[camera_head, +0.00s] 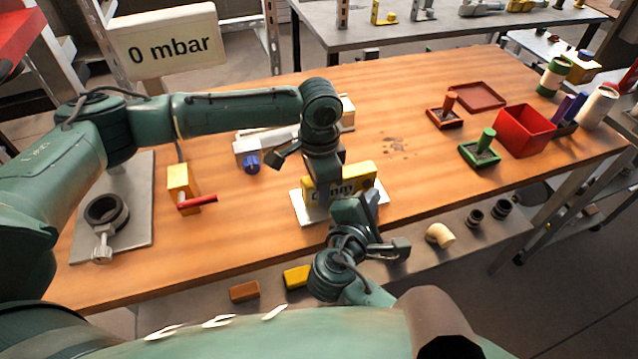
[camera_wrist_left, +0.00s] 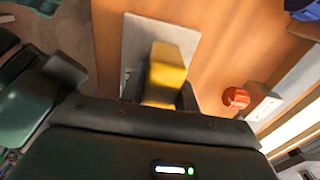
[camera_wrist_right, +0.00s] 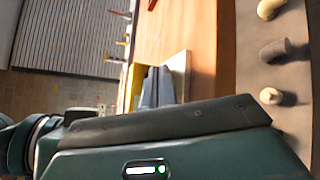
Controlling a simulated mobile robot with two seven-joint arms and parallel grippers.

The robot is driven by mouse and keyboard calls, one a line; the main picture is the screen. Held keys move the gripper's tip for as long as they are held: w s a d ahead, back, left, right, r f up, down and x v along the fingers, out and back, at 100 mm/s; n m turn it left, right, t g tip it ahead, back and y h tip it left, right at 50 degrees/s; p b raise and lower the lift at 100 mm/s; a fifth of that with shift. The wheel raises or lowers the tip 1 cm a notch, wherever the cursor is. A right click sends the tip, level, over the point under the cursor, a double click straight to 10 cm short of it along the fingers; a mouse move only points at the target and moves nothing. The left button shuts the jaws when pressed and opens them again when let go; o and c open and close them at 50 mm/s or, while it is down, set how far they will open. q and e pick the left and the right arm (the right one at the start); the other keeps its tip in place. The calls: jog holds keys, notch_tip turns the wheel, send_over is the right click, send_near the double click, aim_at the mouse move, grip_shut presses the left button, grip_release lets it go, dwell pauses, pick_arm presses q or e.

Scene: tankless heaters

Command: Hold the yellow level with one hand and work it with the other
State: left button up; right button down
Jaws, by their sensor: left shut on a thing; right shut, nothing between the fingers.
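The yellow level (camera_head: 358,170) stands on a white plate (camera_head: 301,209) near the front edge of the wooden table. Its display reads in mm, but the grippers partly cover it. My left gripper (camera_head: 321,190) reaches down from above and is shut on the level. In the left wrist view the level (camera_wrist_left: 168,68) shows between its fingers. My right gripper (camera_head: 354,208) is shut and empty, close in front of the level. In the right wrist view its fingertips (camera_wrist_right: 157,84) are beside a yellow part of the level (camera_wrist_right: 138,76); I cannot tell whether they touch.
A yellow block with a red lever (camera_head: 182,183) and a grey plate (camera_head: 135,220) stand at left. A white device with a blue knob (camera_head: 251,162) lies behind the level. Red trays, a red box (camera_head: 524,131) and stamp-like tools stand at right.

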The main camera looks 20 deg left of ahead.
jog(key=s+d, duration=0.2)
jog(key=s, duration=0.1)
jog(key=s+d, duration=0.1)
jog(key=s, duration=0.1)
jog(key=shift+d, duration=0.3)
jog(key=shift+w, duration=0.1)
pick_arm(q)
jog(key=o, duration=1.2)
jog(key=shift+c, duration=0.2)
jog(key=shift+r, duration=0.1)
notch_tip(320, 180, up, 12)
jog(key=shift+f, duration=0.1)
